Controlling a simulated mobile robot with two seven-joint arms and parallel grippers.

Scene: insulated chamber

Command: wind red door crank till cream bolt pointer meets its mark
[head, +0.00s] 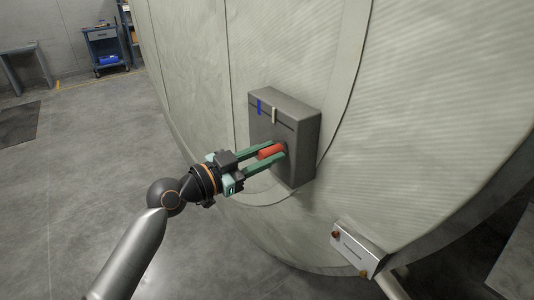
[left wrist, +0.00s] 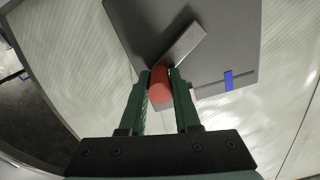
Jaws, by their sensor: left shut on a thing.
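A dark grey box (head: 301,131) is mounted on the pale curved chamber door. A blue mark (head: 259,106) and a cream pointer (head: 274,115) sit near the top of its face, the pointer a little right of the mark with a gap between them. My left gripper (head: 275,153) is shut on the red crank handle (head: 268,152), which also shows between the fingers in the left wrist view (left wrist: 160,86). A grey crank arm (left wrist: 186,46) runs up and right from the handle there. The blue mark shows in that view (left wrist: 228,80); the cream pointer cannot be made out there. My right gripper is out of view.
A small silver control box (head: 357,249) with a red and an orange button stands out from the chamber at lower right. A blue cart (head: 103,45) and a table (head: 20,50) stand far back left.

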